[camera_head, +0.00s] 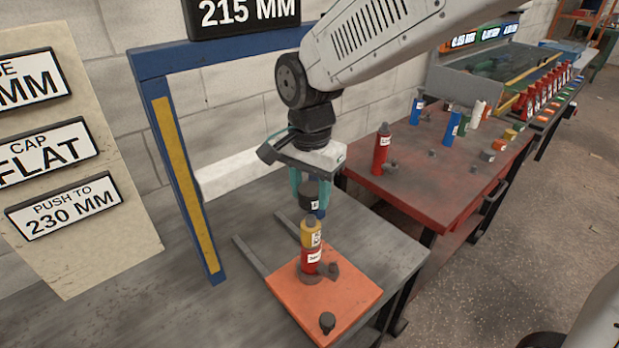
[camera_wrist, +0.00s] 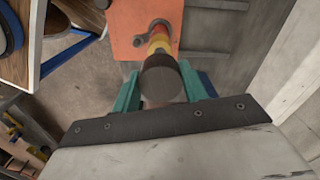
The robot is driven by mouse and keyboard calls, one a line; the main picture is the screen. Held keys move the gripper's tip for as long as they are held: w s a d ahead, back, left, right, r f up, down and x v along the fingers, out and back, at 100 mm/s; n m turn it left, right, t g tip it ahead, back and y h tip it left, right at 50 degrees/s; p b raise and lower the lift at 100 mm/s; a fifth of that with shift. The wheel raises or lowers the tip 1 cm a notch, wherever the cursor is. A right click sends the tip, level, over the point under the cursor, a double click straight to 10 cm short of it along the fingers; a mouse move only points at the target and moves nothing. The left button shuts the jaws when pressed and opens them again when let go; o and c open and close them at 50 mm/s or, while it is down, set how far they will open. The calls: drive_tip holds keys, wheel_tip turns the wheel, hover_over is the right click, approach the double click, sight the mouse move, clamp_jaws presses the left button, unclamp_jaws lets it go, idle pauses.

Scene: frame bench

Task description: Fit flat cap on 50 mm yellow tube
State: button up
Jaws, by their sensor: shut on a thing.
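My gripper (camera_head: 309,200) points down with teal fingers shut on a dark cap (camera_head: 308,190) that bears a small white label. In the wrist view the cap (camera_wrist: 160,78) sits between the fingertips (camera_wrist: 161,92). Directly below it a yellow tube (camera_head: 311,234) with a white label and grey top stands on a red tube (camera_head: 311,262). This upright stack stands on an orange plate (camera_head: 350,296). In the wrist view the yellow tube (camera_wrist: 159,45) is partly hidden behind the cap. I cannot tell whether the cap touches the tube's top.
A dark knob (camera_head: 327,322) stands at the plate's near corner. A blue frame (camera_head: 180,170) rises at the left. A red table (camera_head: 430,185) at the right holds a red tube (camera_head: 381,150), blue tubes and small parts. Sign cards (camera_head: 50,150) read "CAP FLAT" and "PUSH TO 230 MM".

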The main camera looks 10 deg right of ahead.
sight(310, 217)
drive_tip(key=shift+f, duration=0.95)
drive_tip(key=shift+f, duration=1.9)
idle(0.4)
drive_tip(key=o, duration=1.1)
drive_tip(key=shift+o, duration=0.2)
wheel_tip(310, 217, up, 8)
drive_tip(key=shift+f, duration=0.1)
